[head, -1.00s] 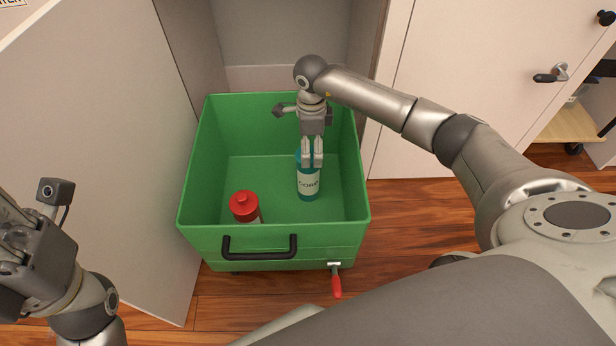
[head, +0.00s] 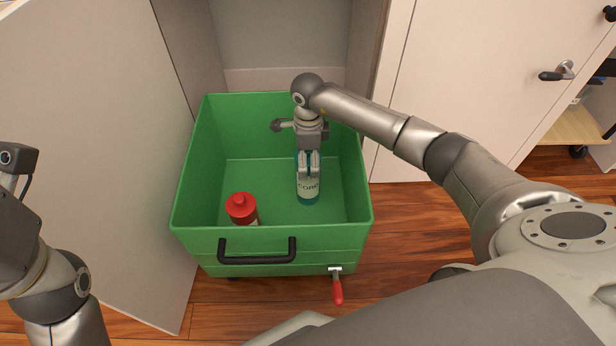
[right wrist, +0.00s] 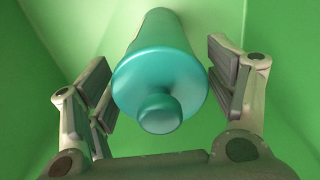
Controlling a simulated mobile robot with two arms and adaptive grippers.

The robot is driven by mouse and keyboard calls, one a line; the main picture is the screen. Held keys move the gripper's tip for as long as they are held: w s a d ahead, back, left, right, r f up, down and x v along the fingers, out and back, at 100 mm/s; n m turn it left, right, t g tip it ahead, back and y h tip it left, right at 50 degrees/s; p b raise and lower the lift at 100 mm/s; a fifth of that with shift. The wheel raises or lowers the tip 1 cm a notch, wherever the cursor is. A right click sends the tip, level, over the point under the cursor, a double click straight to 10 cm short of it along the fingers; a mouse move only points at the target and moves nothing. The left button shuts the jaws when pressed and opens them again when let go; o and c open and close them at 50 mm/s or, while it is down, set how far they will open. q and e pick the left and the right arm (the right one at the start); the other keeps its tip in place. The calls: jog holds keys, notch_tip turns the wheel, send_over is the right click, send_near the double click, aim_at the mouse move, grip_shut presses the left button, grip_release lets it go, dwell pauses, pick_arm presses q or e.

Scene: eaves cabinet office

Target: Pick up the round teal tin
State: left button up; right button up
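The round teal tin (head: 308,188) stands in the green bin, with a pale lettered label on its side. In the right wrist view the tin (right wrist: 160,75) shows its teal lid and round knob, between the spread fingers. My right gripper (head: 309,172) reaches down into the bin over the tin. In the right wrist view the right gripper (right wrist: 165,95) is open, with gaps between its finger pads and the tin. My left gripper (head: 12,215) is at the left edge, mostly cut off, and its fingers cannot be made out.
The green bin (head: 262,257) has high walls and a black front handle. A red-capped container (head: 242,208) stands in it, left of the tin. A red-handled lever (head: 338,290) sticks out at the bin's front. An open cabinet door (head: 95,130) stands at the left.

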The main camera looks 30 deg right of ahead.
jog(key=c, duration=1.2)
jog(key=shift+c, duration=0.8)
jog(key=shift+r, duration=0.2)
